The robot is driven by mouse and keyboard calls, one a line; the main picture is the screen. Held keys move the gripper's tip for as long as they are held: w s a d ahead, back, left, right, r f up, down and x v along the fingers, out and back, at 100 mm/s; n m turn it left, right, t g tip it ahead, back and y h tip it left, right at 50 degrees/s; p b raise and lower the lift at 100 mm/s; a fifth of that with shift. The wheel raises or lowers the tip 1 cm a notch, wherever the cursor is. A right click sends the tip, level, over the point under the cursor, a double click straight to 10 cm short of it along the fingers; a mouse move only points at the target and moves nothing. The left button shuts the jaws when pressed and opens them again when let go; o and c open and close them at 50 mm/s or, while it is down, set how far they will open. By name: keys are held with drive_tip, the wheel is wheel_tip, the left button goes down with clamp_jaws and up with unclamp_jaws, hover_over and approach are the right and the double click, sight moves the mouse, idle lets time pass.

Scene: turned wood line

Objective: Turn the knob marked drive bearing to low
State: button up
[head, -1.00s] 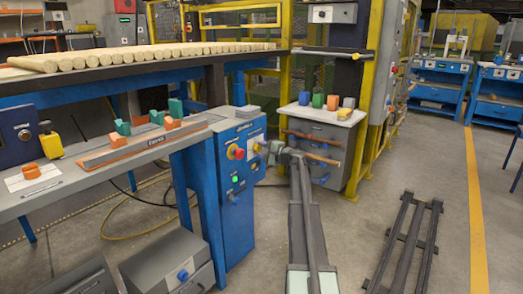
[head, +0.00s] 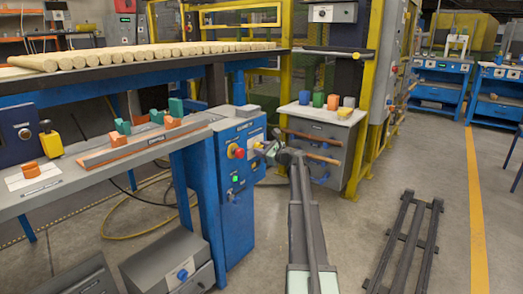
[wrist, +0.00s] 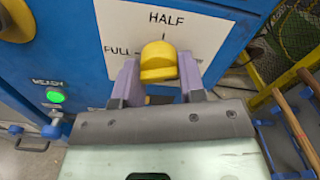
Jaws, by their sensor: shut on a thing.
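A yellow knob (wrist: 158,60) stands on a white plate (wrist: 190,28) on the blue cabinet in the wrist view. The plate reads HALF above the knob and FULL to its left; any marking on the right is not legible, and no "drive bearing" label shows. My gripper (wrist: 158,72) is shut on the knob, one finger on each side. In the head view my gripper (head: 266,149) is at the blue cabinet's (head: 236,220) front and hides most of the knob.
A red button on a yellow base (head: 237,151) sits left of the knob, above a green light (head: 235,206). Dark rails (head: 408,245) lie on the floor.

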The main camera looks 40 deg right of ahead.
drive_tip(key=shift+s+a+m, duration=0.1)
drive_tip(key=shift+m, duration=1.8)
drive_tip(key=o, duration=0.9)
drive_tip(key=v, duration=1)
drive_tip(key=shift+s, duration=0.35)
